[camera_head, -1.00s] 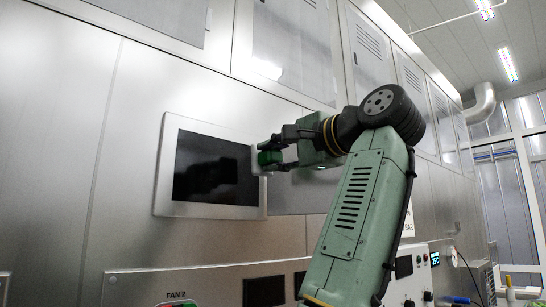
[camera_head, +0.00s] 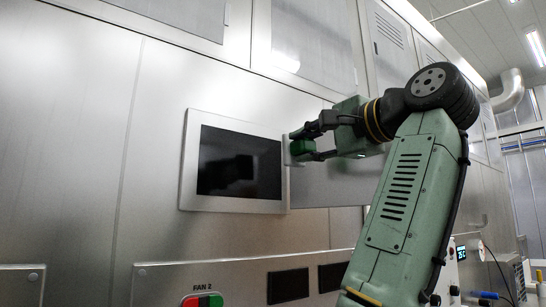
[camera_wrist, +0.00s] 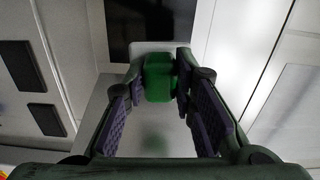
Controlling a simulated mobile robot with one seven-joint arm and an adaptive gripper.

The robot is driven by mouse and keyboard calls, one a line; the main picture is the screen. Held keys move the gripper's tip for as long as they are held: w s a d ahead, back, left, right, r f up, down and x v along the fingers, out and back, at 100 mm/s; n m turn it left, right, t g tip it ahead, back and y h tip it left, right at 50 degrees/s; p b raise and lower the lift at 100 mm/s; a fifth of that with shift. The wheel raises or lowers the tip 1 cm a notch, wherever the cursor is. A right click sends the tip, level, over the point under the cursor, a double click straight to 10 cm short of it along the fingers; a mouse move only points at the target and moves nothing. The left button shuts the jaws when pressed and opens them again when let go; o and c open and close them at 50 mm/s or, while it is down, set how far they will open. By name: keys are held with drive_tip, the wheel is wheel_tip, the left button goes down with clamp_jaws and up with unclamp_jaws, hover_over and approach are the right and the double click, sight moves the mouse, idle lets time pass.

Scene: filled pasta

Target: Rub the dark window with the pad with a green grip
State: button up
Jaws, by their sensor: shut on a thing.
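The dark window (camera_head: 222,163) is a black rectangle in a pale metal frame on the steel wall, left of my gripper in the head view. Its dark glass also shows at the top of the wrist view (camera_wrist: 150,20). My gripper (camera_head: 304,141) is shut on the green grip of the pad (camera_head: 302,147). In the wrist view the green grip (camera_wrist: 158,84) sits between the fingers, with the pale pad beyond it. The pad is at the right edge of the window frame. I cannot tell whether it touches the frame or wall.
A panel marked FAN 2 with a red and green switch (camera_head: 202,301) juts out below the window. Dark rectangular plates (camera_head: 288,286) are beside it. Flat steel wall lies left of the window. Louvred cabinet doors are above and to the right.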

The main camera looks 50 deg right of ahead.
drive_tip(key=shift+s+a+h, duration=0.15)
drive_tip(key=shift+s+h, duration=0.05)
drive_tip(key=shift+h, duration=0.1)
drive_tip(key=shift+m, duration=0.3)
drive_tip(key=a, duration=0.1)
drive_tip(key=a+f, duration=0.1)
drive_tip(key=a, duration=0.2)
drive_tip(key=shift+w+a+f, duration=0.15)
drive_tip(key=shift+a+f, duration=0.1)
drive_tip(key=w+a+f, duration=0.3)
drive_tip(key=w+a, duration=0.1)
drive_tip(key=w, duration=0.5)
drive_tip(key=shift+w+f, duration=0.2)
drive_tip(key=shift+f, duration=0.1)
drive_tip(key=shift+x, duration=1.05)
drive_tip(key=shift+s+d, duration=0.3)
drive_tip(key=shift+d, duration=0.6)
drive_tip(key=shift+s+d, duration=0.25)
drive_tip(key=shift+d, duration=0.7)
drive_tip(key=shift+w, duration=0.1)
